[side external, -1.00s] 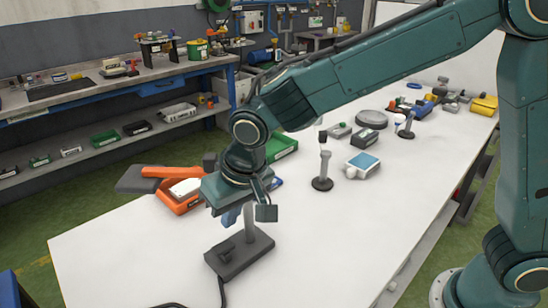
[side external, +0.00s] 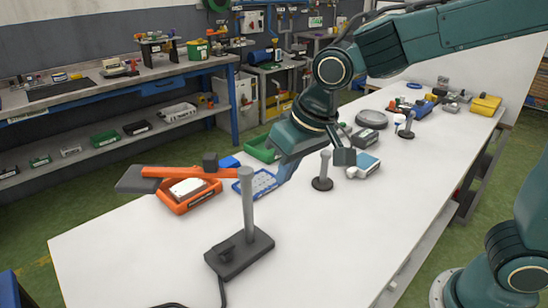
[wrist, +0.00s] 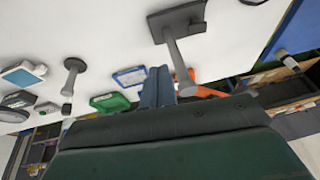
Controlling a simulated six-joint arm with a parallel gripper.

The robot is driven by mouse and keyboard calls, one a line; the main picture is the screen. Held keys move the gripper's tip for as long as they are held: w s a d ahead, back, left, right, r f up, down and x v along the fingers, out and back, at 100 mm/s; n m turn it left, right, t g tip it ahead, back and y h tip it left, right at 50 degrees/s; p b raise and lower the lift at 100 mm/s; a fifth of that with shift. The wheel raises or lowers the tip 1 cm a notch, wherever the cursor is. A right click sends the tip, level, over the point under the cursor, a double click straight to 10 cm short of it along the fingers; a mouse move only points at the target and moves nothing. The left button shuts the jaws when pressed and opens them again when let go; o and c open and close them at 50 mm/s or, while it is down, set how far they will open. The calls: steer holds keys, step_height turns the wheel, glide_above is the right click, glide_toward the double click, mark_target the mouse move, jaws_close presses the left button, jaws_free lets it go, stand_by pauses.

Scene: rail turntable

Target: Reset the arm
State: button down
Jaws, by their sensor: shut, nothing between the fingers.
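My gripper (side external: 279,180) is shut and empty, tilted, above the table to the right of the grey post. Its blue-grey fingers (wrist: 158,70) lie together in the wrist view. A grey post (side external: 248,205) stands upright on a dark base (side external: 240,256); they also show in the wrist view, the base (wrist: 177,20) at the top. An orange bar (side external: 185,172) reaches left from near the post's top, with a dark grey block (side external: 134,181) at its far end. The gripper appears apart from the post and bar.
An orange tray (side external: 190,201), a blue tray (side external: 262,187) and a green tray (side external: 261,150) stand near the bar and gripper. The white table's front is mostly clear.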

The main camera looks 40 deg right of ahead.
steer(key=s+d+r+t, duration=0.1)
steer(key=s+d+r, duration=0.2)
steer(key=s+d, duration=1.1)
steer(key=s, duration=0.4)
steer(key=shift+d+t+h, duration=0.2)
steer(key=shift+t+h, duration=0.2)
